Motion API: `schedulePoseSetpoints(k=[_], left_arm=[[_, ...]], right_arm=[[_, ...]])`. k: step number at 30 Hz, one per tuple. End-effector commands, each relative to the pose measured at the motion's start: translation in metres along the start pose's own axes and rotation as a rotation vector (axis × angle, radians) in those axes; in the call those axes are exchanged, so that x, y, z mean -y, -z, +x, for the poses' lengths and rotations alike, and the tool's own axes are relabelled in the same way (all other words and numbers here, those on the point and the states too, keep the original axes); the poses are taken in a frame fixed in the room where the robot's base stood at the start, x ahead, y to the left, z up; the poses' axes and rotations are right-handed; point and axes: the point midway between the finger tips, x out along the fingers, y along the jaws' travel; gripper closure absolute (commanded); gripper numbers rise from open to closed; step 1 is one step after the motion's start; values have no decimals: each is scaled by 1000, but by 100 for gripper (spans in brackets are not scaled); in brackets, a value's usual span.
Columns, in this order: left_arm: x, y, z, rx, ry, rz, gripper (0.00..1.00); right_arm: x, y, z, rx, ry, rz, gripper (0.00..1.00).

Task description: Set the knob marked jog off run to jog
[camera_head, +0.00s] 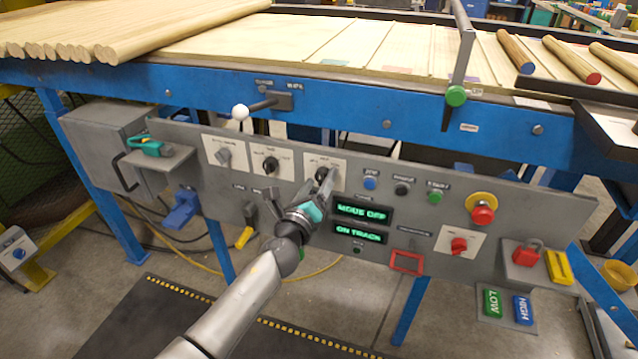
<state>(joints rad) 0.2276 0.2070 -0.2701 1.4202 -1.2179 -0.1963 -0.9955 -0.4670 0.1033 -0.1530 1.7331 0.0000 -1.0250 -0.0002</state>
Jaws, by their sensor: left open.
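The right one of these, a black knob (321,172), is partly hidden by my left gripper (323,180). Its plate lettering is too small to read surely, so I cannot tell which knob is marked jog off run. My left gripper is open, with its fingertips at this knob; I cannot tell whether they touch it. The upper green display (362,212) reads MODE OFF. The lower display (358,234) reads ON TRACK. My right gripper is out of view.
The middle knob (270,164) and left knob (223,155) are close by. A white-balled lever (240,112) stands above them. Blue, black and green buttons (435,197) and a red mushroom button (482,214) lie to the right. A red frame (406,262) sits below.

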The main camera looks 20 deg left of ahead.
Motion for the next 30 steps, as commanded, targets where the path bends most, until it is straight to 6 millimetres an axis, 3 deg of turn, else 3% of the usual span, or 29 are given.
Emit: schedulePoseSetpoints(k=[10,30], left_arm=[[0,0,3,0,0,0,26],[0,0,2,0,0,0,100]], right_arm=[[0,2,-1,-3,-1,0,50],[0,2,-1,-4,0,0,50]])
